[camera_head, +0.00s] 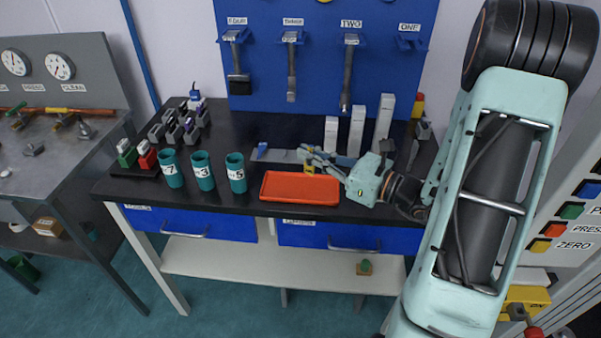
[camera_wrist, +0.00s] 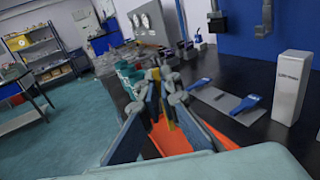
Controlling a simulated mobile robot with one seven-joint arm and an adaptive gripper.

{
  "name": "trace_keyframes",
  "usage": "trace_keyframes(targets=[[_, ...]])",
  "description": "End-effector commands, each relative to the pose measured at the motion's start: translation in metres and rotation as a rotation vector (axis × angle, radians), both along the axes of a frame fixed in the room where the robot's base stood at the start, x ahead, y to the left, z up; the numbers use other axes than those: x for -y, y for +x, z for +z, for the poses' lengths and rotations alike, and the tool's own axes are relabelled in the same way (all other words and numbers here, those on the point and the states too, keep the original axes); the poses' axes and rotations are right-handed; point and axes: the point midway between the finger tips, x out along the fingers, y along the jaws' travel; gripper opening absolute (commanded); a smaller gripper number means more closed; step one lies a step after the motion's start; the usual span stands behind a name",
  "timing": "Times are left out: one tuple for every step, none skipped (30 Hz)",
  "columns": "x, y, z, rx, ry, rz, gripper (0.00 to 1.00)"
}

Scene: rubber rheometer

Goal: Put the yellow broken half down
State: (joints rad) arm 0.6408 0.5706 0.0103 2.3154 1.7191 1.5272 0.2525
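My gripper (camera_head: 308,157) reaches in from the right above the black bench, over the back edge of an orange tray (camera_head: 300,198). A small yellow piece (camera_head: 309,168), which looks like the yellow broken half, is between the fingertips. In the wrist view the fingers of my gripper (camera_wrist: 157,84) close around the yellow piece (camera_wrist: 155,103), and the orange tray (camera_wrist: 172,138) lies below. The fingers cover part of the piece. The tray looks empty where it shows. I cannot tell whether the piece touches the tray.
Cups marked 7 (camera_head: 172,170), 3 (camera_head: 203,173) and 5 (camera_head: 237,175) stand left of the tray. A grey plate with blue handles (camera_head: 277,155) lies behind it. White blocks (camera_head: 357,130) stand at the back right. Tools hang on the blue board (camera_head: 265,75).

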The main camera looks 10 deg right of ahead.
Motion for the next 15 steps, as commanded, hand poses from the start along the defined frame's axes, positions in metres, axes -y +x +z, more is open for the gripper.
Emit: trace_keyframes(targets=[[-0.004, 0.006, -0.012, -0.003, 0.003, 0.003, 0.0], [-0.005, 0.01, -0.016, -0.001, 0.003, 0.002, 0.0], [-0.007, 0.014, -0.021, -0.001, 0.003, 0.003, 0.0], [-0.008, 0.017, -0.025, -0.001, 0.003, 0.003, 0.0], [-0.009, 0.02, -0.028, -0.001, 0.001, 0.002, 0.0], [-0.009, 0.023, -0.031, -0.001, 0.001, 0.001, 0.0], [-0.01, 0.024, -0.033, 0.0, 0.0, 0.0, 0.0], [-0.01, 0.025, -0.034, 0.0, 0.0, 0.0, 0.0], [-0.011, 0.027, -0.036, 0.0, 0.0, 0.0, 0.0], [-0.011, 0.028, -0.037, 0.0, 0.0, 0.001, 0.0], [-0.012, 0.029, -0.039, 0.0, 0.0, 0.001, 0.0], [-0.013, 0.032, -0.043, -0.001, 0.001, 0.002, 0.0], [-0.014, 0.034, -0.047, -0.001, 0.001, 0.002, 0.0], [-0.015, 0.036, -0.051, -0.003, 0.001, 0.001, 0.0], [-0.014, 0.035, -0.058, -0.004, 0.002, -0.001, 0.0]])
